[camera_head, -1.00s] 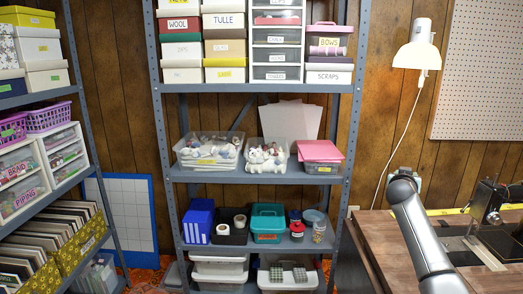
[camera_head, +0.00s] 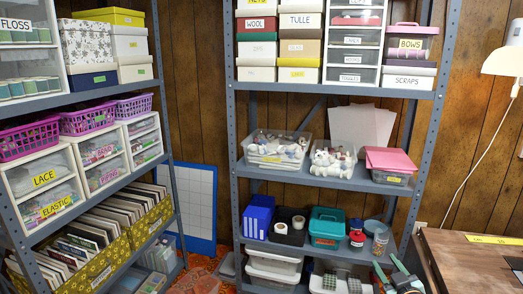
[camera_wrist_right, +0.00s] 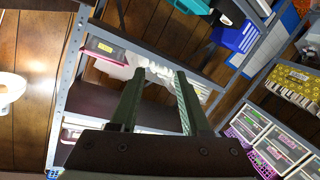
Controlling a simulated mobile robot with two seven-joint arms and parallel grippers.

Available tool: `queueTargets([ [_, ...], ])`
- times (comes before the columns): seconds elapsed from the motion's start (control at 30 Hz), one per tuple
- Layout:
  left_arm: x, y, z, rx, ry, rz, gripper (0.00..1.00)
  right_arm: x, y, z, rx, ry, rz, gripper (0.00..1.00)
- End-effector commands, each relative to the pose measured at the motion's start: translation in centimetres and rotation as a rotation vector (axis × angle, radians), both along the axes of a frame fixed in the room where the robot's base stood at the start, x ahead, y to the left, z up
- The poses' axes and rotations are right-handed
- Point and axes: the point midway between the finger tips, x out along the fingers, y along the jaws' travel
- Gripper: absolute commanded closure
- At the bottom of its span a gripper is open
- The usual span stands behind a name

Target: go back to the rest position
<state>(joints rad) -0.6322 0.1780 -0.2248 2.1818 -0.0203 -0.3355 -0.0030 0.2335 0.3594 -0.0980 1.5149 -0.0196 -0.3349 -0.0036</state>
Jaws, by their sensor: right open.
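My right gripper (camera_head: 396,274) shows at the bottom right of the head view, in front of the metal shelf's lower part. Its two fingers are apart, with nothing between them. In the right wrist view the same two fingers (camera_wrist_right: 160,95) stand apart and empty, with the shelving behind them. My left gripper is in neither view.
A grey metal shelf (camera_head: 232,170) with boxes and bins stands ahead. A second shelf (camera_head: 190,262) with purple baskets (camera_head: 82,121) and drawers stands at left. A wooden table (camera_head: 450,262) is at lower right. Orange carpet (camera_head: 200,270) shows between the shelves.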

Motion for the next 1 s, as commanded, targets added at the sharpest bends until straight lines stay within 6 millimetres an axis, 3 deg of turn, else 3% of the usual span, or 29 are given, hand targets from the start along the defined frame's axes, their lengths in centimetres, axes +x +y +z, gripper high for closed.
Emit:
queueTargets([
  [0.03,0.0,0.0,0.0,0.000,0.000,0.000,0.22,-2.1,2.1,-2.1,0.016,0.029,0.032,0.53],
  [0.1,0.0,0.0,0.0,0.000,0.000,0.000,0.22,-5.1,4.9,-4.3,0.042,0.061,0.075,0.53],
  [0.27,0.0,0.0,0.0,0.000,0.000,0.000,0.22,-12.6,10.6,-7.9,0.120,0.132,0.155,0.53],
  [0.4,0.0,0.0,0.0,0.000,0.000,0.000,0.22,-18.4,14.3,-8.9,0.196,0.181,0.198,0.53],
  [0.6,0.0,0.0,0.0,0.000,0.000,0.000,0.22,-24.7,17.5,-8.6,0.291,0.232,0.224,0.53],
  [0.7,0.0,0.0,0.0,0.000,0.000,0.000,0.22,-27.3,18.6,-8.0,0.335,0.254,0.228,0.53],
  [0.77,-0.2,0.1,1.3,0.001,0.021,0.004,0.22,-27.4,18.5,-6.5,0.336,0.268,0.221,0.53],
  [1.0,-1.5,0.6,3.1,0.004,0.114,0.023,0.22,-28.6,17.9,-4.9,0.343,0.359,0.186,0.53],
])
